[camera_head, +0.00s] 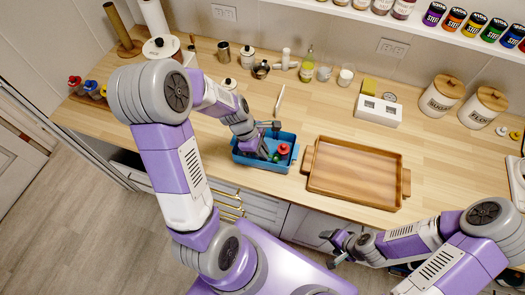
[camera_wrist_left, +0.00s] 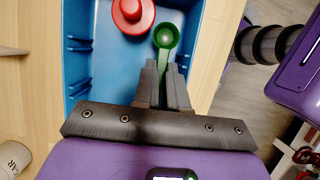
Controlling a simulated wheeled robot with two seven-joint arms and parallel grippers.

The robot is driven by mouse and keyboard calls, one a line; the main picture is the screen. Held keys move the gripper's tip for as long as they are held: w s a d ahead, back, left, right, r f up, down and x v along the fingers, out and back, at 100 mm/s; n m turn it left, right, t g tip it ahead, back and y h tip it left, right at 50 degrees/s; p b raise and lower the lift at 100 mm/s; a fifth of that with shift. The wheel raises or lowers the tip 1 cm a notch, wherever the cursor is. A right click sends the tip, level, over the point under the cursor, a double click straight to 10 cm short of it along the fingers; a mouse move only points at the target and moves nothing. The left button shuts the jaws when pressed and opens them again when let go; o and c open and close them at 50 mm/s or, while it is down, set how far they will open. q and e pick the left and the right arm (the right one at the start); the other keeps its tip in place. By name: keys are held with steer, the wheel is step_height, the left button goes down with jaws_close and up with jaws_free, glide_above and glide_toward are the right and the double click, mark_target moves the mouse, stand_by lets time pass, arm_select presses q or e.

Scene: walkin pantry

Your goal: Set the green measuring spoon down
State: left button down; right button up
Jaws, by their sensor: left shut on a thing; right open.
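The green measuring spoon (camera_wrist_left: 166,37) is held by its handle between the fingers of my left gripper (camera_wrist_left: 165,72). Its round bowl points away from the gripper, over the inside of a blue bin (camera_wrist_left: 80,68). I cannot tell whether the spoon touches the bin's floor. In the head view, my left gripper (camera_head: 268,155) reaches down into the blue bin (camera_head: 246,161), and a bit of green shows by the fingers. A red knobbed object (camera_wrist_left: 133,14) lies in the bin beside the spoon's bowl. My right gripper (camera_head: 338,252) is open and empty in front of the counter.
A wooden tray (camera_head: 357,172), empty, stands right of the bin. Bare counter (camera_head: 325,118) lies behind both. A white holder (camera_head: 377,110) with a yellow block, canisters (camera_head: 442,97) and several jars line the back wall. Several red, blue and yellow-topped items (camera_head: 91,88) stand far left.

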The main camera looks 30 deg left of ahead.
arm_select(q)
steer(key=shift+f+b, duration=0.35)
steer(key=shift+f, duration=0.3)
steer(key=c, duration=1.5)
jaws_free()
steer(key=shift+o, duration=0.2)
steer(key=shift+r, duration=0.1)
steer(key=shift+r, duration=0.15)
steer(key=p+v, duration=0.4)
steer(key=v, duration=0.8)
steer(key=shift+r, duration=0.45)
